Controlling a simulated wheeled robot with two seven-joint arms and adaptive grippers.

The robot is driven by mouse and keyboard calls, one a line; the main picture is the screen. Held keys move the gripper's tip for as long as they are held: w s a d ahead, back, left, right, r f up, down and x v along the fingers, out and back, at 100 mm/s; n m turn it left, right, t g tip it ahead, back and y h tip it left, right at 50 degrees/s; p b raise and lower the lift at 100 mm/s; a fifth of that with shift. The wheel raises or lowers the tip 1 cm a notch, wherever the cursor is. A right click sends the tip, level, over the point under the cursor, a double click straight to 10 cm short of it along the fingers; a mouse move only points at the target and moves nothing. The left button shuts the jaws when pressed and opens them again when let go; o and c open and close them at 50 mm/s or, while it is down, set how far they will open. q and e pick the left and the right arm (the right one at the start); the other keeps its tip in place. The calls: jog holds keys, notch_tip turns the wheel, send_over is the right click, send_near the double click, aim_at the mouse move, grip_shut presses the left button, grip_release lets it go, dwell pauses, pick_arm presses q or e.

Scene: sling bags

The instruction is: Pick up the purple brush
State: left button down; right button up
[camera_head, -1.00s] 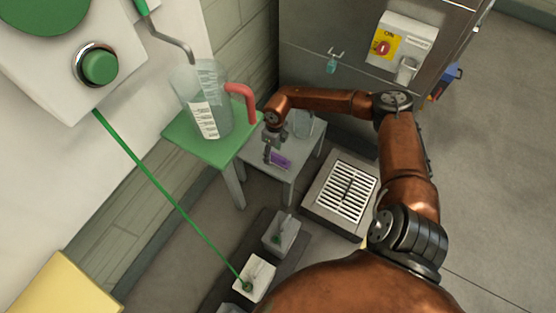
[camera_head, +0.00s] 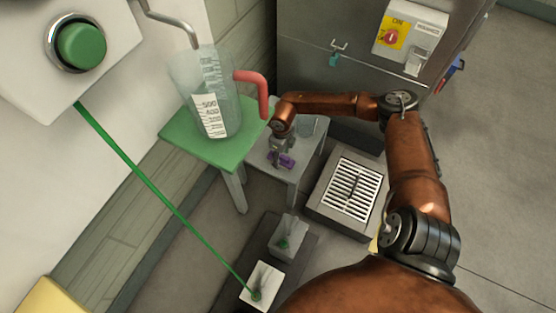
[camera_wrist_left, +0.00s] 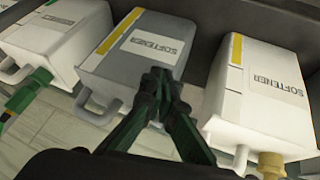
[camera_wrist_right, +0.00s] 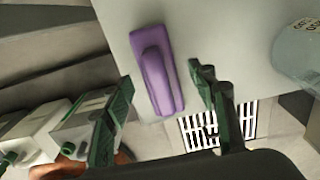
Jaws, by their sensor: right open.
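The purple brush (camera_wrist_right: 158,70) lies on the small grey table (camera_wrist_right: 215,35) in the right wrist view, its raised handle facing the camera. In the head view the brush (camera_head: 281,160) shows small on the same table, partly covered by my right gripper (camera_head: 282,152). In the right wrist view my right gripper (camera_wrist_right: 162,78) is open, with one finger on either side of the brush in the picture. Whether its fingers touch the brush cannot be told. My left gripper (camera_wrist_left: 161,78) has its fingertips together in the left wrist view, in front of a grey softener container, and is empty.
A measuring jug (camera_head: 208,95) with a red handle stands on a green-topped stool (camera_head: 180,135) left of the table. A clear vessel (camera_wrist_right: 300,50) stands right of the brush. A floor grate (camera_head: 352,192) and softener containers (camera_wrist_left: 135,55) are nearby.

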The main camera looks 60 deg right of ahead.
jog(key=shift+c, duration=0.2)
jog(key=c, duration=1.3)
